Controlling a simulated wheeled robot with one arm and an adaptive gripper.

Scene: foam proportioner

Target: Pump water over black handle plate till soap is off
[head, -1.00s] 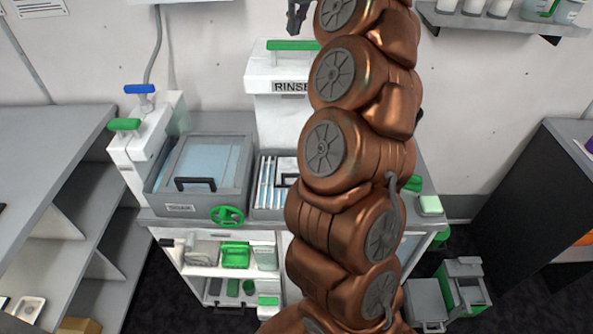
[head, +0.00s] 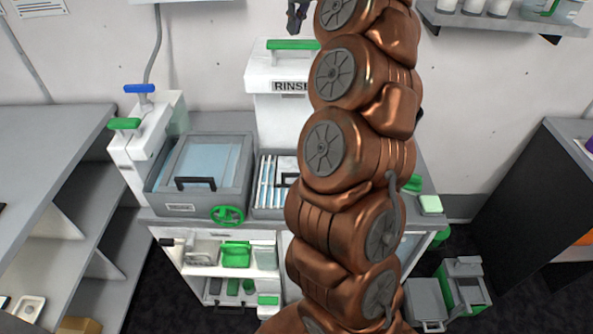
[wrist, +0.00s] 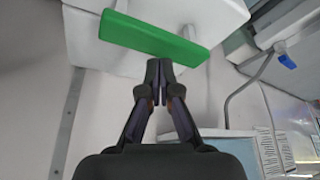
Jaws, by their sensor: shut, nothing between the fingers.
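The white RINSE container (head: 280,97) stands at the back of the bench with a green bar handle (head: 293,45) on top. My gripper (head: 292,30) is above this handle, near the top edge of the head view. In the wrist view my gripper (wrist: 160,62) is shut and empty, its tips overlapping the lower edge of a green bar (wrist: 152,40) on a white block. I cannot tell whether they touch. A black handle (head: 287,180) shows partly at the tray (head: 268,213) in front of the container; my arm hides the rest. Soap cannot be made out.
A grey lidded basin (head: 205,170) stands left of the tray, with a green wheel (head: 228,215) at its front. White pump units with a blue handle (head: 139,88) and a green handle (head: 124,124) stand at far left. A grey shelf unit (head: 50,150) is farther left.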

